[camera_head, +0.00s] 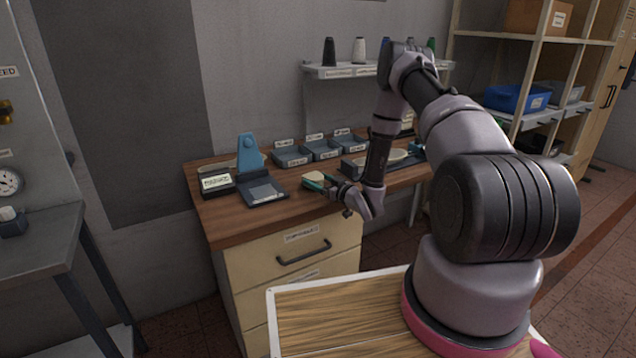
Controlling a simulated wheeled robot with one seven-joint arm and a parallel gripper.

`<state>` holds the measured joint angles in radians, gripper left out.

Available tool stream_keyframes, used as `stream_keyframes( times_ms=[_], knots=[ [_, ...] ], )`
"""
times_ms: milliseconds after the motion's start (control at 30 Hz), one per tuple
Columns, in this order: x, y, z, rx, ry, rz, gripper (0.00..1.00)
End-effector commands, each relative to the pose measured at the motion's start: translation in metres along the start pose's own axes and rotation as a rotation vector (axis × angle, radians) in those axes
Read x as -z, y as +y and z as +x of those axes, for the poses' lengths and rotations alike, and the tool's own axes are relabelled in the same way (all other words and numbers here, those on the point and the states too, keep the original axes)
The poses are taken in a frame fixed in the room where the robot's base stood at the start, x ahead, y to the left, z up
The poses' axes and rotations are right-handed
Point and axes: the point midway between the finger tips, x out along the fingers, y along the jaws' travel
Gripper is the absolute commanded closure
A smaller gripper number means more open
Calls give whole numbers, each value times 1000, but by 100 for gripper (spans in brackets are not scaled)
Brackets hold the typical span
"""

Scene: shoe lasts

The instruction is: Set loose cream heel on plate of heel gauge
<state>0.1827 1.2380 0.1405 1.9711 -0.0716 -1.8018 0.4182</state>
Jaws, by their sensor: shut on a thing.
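The heel gauge stands on the workbench with a blue upright (247,155) and a dark base carrying a grey plate (262,191). Nothing is seen lying on the plate.
A small labelled display box (217,184) sits left of the plate. Several grey labelled bins (292,157) stand along the back. A dark tray (354,169) with pale pieces is behind my wrist. The wooden bench top (232,215) is clear at its front left.

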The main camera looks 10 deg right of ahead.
Motion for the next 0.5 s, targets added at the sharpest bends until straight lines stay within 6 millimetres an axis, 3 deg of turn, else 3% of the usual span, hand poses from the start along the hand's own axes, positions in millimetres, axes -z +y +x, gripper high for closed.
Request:
stream_keyframes(
  times_ms=[400, 433, 467, 500],
  knots=[
    [-8, 1, 0, -2, 1, 0, 79],
    [-8, 1, 0, -2, 1, 0, 10],
    [-8, 1, 0, -2, 1, -1, 0],
    [-8, 1, 0, -2, 1, 0, 0]
  ],
)
